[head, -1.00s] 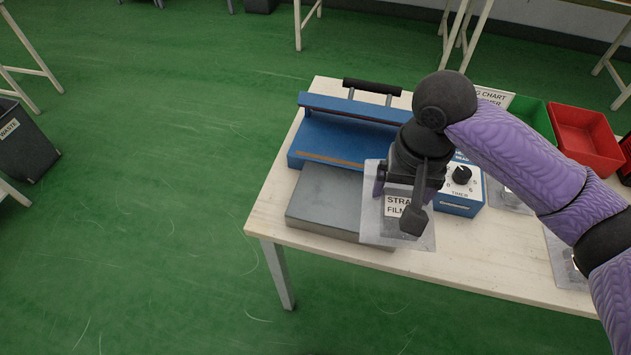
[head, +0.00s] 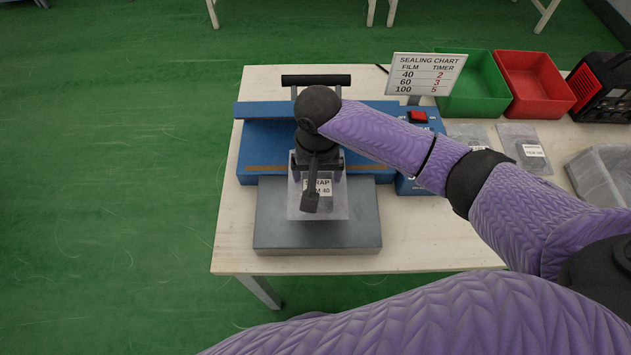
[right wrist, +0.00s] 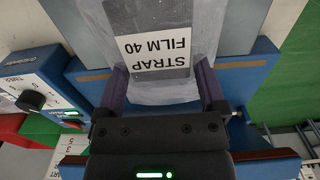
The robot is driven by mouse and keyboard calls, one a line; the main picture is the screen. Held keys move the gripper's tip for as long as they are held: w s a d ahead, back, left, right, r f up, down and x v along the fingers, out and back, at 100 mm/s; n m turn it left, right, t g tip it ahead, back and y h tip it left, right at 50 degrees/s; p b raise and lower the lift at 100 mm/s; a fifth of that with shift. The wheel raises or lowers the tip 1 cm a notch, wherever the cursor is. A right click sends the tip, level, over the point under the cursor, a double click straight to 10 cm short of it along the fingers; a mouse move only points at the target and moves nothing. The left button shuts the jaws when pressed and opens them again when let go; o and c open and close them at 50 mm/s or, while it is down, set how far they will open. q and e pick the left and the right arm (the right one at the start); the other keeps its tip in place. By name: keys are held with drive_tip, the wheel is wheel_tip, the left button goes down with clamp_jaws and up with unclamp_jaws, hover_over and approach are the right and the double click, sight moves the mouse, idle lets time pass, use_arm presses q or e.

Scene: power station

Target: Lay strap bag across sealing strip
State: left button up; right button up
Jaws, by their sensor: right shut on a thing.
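The strap bag (head: 339,208) is clear plastic with a white label reading STRAP FILM 40. My right gripper (head: 317,172) is shut on its far edge, and the bag extends toward me over the grey plate. In the right wrist view the bag (right wrist: 150,92) spans between the fingers of the gripper (right wrist: 162,88). The brown sealing strip (head: 265,169) runs along the front of the blue sealer (head: 262,142), whose bar is raised. The strip also shows on both sides of the gripper in the right wrist view (right wrist: 238,64). Contact between bag and strip cannot be told.
The grey plate (head: 270,222) sits in front of the sealer. A blue timer box (head: 408,186) is partly behind my right arm. The sealing chart (head: 428,75), a green bin (head: 477,88), a red bin (head: 536,85) and another labelled bag (head: 522,140) lie to the right.

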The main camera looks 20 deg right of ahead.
sight(317, 184)
wheel_tip(317, 184, down, 4)
drive_tip(key=shift+r+b, duration=0.2)
drive_tip(key=shift+b, duration=0.3)
use_arm(q)
drive_tip(key=shift+a+f, duration=0.35)
drive_tip(key=shift+f, duration=0.4)
use_arm(e)
drive_tip(key=shift+r, duration=0.1)
drive_tip(key=o, duration=0.9)
wheel_tip(317, 184, up, 12)
drive_tip(key=p, duration=0.5)
drive_tip(key=shift+f, duration=0.2)
drive_tip(key=shift+r, duration=0.25)
use_arm(q)
drive_tip(key=r, duration=0.4)
drive_tip(key=shift+w+d+r, duration=0.2)
drive_tip(key=shift+d+r, duration=0.15)
use_arm(e)
drive_tip(key=shift+f, duration=0.1)
